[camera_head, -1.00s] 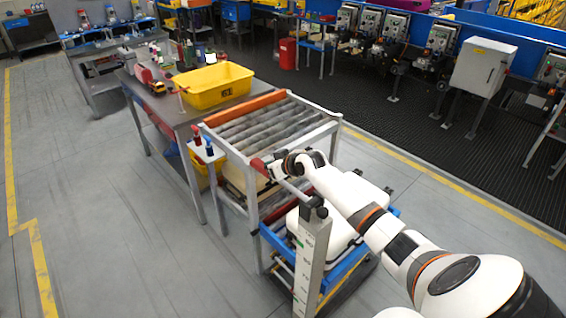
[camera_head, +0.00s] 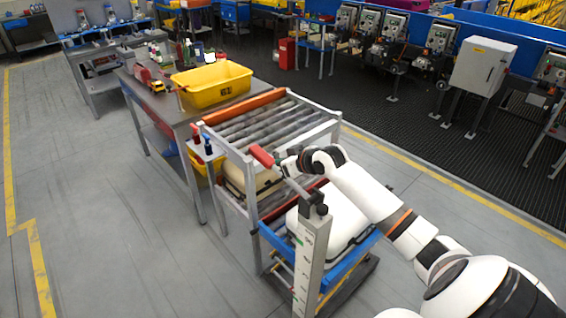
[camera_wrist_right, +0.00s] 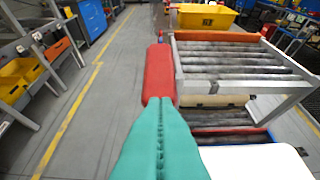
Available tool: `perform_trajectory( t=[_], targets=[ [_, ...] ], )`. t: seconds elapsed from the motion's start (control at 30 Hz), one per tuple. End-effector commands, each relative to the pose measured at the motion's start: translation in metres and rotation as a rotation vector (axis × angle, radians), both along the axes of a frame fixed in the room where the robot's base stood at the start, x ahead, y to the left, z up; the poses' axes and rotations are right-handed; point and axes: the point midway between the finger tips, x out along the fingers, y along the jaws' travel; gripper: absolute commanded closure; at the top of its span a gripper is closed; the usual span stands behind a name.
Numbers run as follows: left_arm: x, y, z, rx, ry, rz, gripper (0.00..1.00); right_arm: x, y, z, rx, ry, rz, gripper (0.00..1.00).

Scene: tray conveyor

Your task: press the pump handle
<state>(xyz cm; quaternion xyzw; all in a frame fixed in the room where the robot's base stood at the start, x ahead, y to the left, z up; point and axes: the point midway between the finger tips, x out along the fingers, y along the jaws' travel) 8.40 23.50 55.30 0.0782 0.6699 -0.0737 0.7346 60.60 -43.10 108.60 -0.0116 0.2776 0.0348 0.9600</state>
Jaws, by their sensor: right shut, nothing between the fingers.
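The pump handle has a red grip (camera_head: 262,156) on a lever that slopes up and left from the top of a grey post (camera_head: 313,255) with scale marks. My right gripper (camera_head: 281,166) is beside the grip at its right end, above the lever. In the right wrist view the teal fingers (camera_wrist_right: 161,108) are shut together and empty. Their tips overlap the near end of the red grip (camera_wrist_right: 159,75); I cannot tell whether they touch it. My left gripper is not in view.
A roller conveyor frame (camera_head: 335,130) stands behind the handle. A blue cart (camera_head: 345,270) with a white case (camera_head: 345,215) is right of the post. A metal table (camera_head: 182,110) with a yellow bin (camera_head: 212,88) stands further back. The floor at left is clear.

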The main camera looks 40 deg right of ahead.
Motion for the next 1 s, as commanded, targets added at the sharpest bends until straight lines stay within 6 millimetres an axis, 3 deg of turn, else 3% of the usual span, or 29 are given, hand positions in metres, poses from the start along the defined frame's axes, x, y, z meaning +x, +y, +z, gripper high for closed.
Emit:
perform_trajectory(
  t=[0.37,0.57,0.73,1.0],
  targets=[
    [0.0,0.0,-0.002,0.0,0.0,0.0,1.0,0.0,0.001,0.0,0.002,-0.005,0.001,1.0],
    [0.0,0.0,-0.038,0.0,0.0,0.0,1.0,-0.003,0.009,0.003,0.038,-0.139,0.024,1.0],
    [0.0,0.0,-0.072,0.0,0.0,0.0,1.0,-0.019,0.005,0.022,0.052,-0.325,0.026,1.0],
    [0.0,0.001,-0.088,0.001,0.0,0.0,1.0,-0.038,-0.007,0.043,0.037,-0.457,0.005,1.0]
  ],
)
